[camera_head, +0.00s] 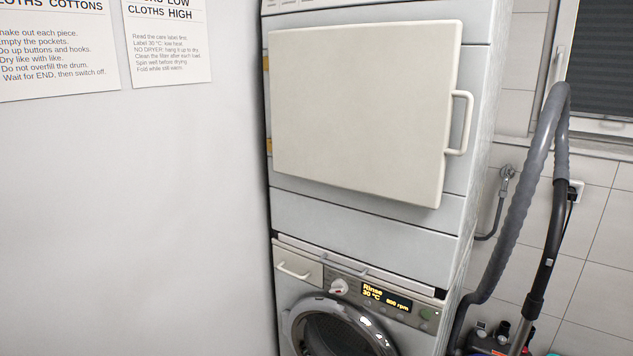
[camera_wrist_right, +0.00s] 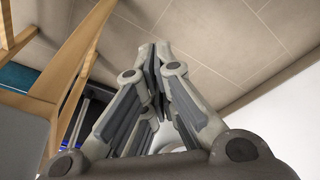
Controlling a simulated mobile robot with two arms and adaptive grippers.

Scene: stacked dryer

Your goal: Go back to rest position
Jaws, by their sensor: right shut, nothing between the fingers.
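The stacked dryer (camera_head: 375,215) stands in the middle of the head view, above a washing machine. Neither gripper shows in the head view, and my left gripper is in no view.
The washing machine (camera_head: 345,300) below has a lit display. A vacuum cleaner hose (camera_head: 525,190) stands to the right against white tiles. Two printed notices hang on the left wall (camera_head: 130,200). In the wrist view, a wooden frame (camera_wrist_right: 75,50) stands at the left.

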